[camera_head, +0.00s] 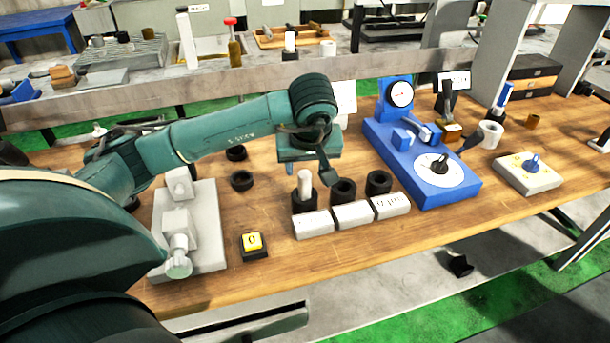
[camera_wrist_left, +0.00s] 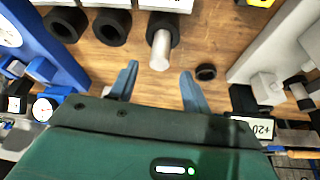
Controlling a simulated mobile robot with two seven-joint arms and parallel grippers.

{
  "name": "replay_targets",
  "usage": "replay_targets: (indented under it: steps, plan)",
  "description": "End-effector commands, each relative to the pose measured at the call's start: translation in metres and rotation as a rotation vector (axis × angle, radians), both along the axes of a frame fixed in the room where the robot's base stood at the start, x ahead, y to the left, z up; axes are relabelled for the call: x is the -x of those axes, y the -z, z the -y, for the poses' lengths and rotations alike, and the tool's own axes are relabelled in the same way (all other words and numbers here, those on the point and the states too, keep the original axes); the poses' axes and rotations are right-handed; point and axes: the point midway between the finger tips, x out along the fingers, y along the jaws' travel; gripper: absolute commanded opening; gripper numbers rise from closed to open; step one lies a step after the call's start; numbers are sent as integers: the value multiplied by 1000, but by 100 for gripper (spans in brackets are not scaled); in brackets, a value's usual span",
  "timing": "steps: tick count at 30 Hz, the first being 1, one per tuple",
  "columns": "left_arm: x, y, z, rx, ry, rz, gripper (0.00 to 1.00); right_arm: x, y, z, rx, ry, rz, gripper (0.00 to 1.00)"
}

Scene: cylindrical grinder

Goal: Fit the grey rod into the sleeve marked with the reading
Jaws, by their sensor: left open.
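The grey rod (camera_head: 305,186) stands upright in the left of three black sleeves; it also shows in the left wrist view (camera_wrist_left: 160,52). The middle sleeve (camera_head: 343,190) and the right sleeve (camera_head: 378,183) are empty. Pale blocks sit in front of them; the right block (camera_head: 391,206) bears marks too small to read. My left gripper (camera_head: 311,172) is open, its fingers pointing down just above and behind the rod. In the left wrist view the rod's top appears between the open fingertips (camera_wrist_left: 159,70), and I see no contact. My right gripper is not in view.
A blue dial gauge stand (camera_head: 460,187) is to the right, a grey fixture (camera_head: 207,235) to the left. Loose black rings (camera_head: 242,180) lie behind. A card reading +20 (camera_wrist_left: 262,127) shows in the wrist view.

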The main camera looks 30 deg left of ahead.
Motion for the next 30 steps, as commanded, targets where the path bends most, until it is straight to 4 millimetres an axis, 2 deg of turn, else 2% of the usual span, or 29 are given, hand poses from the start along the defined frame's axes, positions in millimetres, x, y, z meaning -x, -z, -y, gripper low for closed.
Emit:
replay_targets:
  steps: [1, 4, 10, 26, 28, 30]
  plan:
    - [2, -11, 3, 1, 2, 6, 48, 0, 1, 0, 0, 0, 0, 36]
    - [7, -26, 7, 0, 2, 4, 48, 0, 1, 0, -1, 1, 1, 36]
    - [13, -42, 11, -1, 0, 1, 48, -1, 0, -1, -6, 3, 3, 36]
    - [14, -43, 12, 0, 0, -1, 48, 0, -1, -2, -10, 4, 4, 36]
    - [15, -41, 14, 13, 3, -5, 48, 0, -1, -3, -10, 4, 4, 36]
    - [18, -33, 25, 61, 9, -22, 48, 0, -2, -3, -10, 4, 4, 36]
